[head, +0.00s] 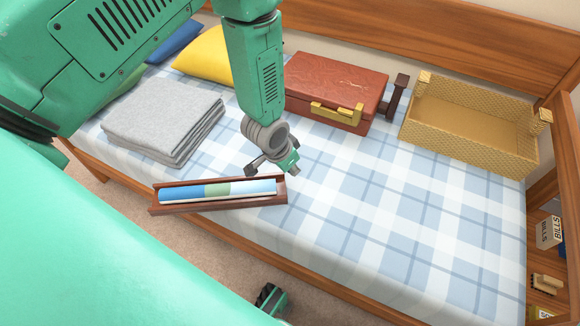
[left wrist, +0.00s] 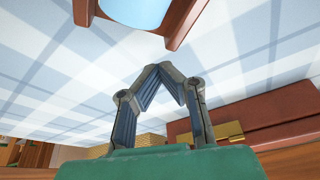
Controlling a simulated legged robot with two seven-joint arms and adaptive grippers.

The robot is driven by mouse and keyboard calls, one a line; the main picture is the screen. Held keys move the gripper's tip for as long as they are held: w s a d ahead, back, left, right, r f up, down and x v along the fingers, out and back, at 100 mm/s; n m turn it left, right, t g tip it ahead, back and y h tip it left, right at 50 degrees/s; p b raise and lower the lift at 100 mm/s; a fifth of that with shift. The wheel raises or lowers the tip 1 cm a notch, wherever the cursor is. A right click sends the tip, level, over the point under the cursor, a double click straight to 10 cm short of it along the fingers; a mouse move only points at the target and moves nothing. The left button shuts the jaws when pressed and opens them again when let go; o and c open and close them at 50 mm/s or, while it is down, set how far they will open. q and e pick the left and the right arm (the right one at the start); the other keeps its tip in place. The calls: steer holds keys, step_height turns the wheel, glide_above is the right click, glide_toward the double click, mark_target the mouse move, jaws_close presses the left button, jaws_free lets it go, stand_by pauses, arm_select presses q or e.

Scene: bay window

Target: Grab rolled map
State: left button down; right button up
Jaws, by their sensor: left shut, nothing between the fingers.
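The rolled map (head: 217,189), with blue, green and pale bands, lies in a narrow dark-wood tray (head: 163,207) at the front edge of the bed. In the left wrist view, the pale blue end of the map (left wrist: 140,10) shows at the top within the tray's reddish-brown sides (left wrist: 84,12). My left gripper (head: 276,170) is just behind the tray's right end, apart from the map. Its fingers (left wrist: 160,70) meet at the tips, shut and empty. What looks like my right gripper (head: 270,298) shows partly at the bottom; its fingers are unclear.
A grey folded blanket (head: 165,120) lies left of the tray, with a yellow cushion (head: 203,55) behind. A red-brown case (head: 335,85) and an open woven basket (head: 470,145) stand farther back. The checked bedspread right of the tray is clear. Shelves (head: 550,240) border the right.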

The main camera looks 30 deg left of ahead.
mark_target(273, 180)
arm_select(q)
steer(key=shift+a, duration=0.4)
steer(key=s+p, duration=0.1)
steer(key=s+a+p, duration=0.1)
steer(key=s, duration=0.1)
steer(key=s+a+p, duration=0.1)
steer(key=s, duration=0.1)
steer(key=shift+a+f, duration=0.1)
steer(key=shift+a, duration=0.15)
steer(key=shift+s+d, duration=0.1)
steer(key=shift+d, duration=0.35)
steer(key=shift+a, duration=0.1)
arm_select(e)
steer(key=r, duration=0.3)
steer(key=shift+a+r, duration=0.2)
steer(key=shift+a, duration=0.1)
